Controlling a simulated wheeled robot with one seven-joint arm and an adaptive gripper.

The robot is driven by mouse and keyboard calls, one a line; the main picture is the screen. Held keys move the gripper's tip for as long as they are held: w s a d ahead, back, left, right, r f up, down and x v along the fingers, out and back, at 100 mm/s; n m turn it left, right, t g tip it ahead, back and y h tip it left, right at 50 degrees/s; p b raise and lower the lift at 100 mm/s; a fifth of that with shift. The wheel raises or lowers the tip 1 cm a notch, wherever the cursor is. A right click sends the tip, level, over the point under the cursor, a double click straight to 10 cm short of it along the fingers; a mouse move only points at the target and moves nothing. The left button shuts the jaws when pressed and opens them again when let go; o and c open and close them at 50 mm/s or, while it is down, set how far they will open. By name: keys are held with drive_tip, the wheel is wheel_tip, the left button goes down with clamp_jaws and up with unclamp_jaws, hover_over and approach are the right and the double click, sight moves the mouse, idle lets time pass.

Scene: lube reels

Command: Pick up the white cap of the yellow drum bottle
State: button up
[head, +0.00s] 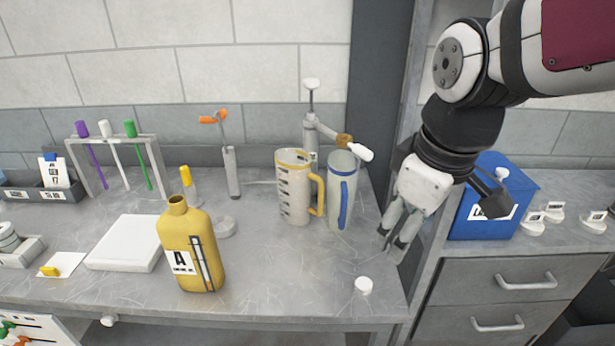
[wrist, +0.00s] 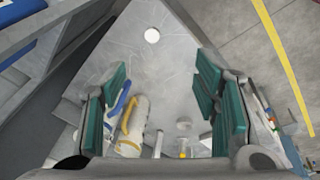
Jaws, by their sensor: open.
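The yellow drum bottle (head: 190,248), labelled A, stands upright on the grey bench with its neck uncovered. A round white cap (head: 363,285) lies apart from it near the bench's front right edge. In the wrist view the cap (wrist: 152,35) shows beyond the fingers, near the top middle. My gripper (head: 393,232) is open and empty, pointing down above the bench's right end, behind and to the right of the cap. In the wrist view the green pads of my gripper (wrist: 162,92) are wide apart, with nothing between them touching.
A jug with a yellow handle (head: 294,187) and one with a blue handle (head: 341,190) stand left of my gripper. A blue bin (head: 490,205) is at right. A white block (head: 125,243) lies left of the bottle. The bench around the cap is clear.

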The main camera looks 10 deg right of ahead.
sight(364, 283)
drive_tip(key=w+f+n+g+b, duration=0.2)
drive_tip(key=w+f+n+g, duration=0.1)
drive_tip(key=w+f+n, duration=0.7)
drive_tip(key=shift+m, duration=0.6)
wheel_tip(364, 283, down, 14)
drive_tip(key=shift+s+f, duration=0.1)
drive_tip(key=shift+s, duration=0.05)
drive_tip(key=c, duration=0.8)
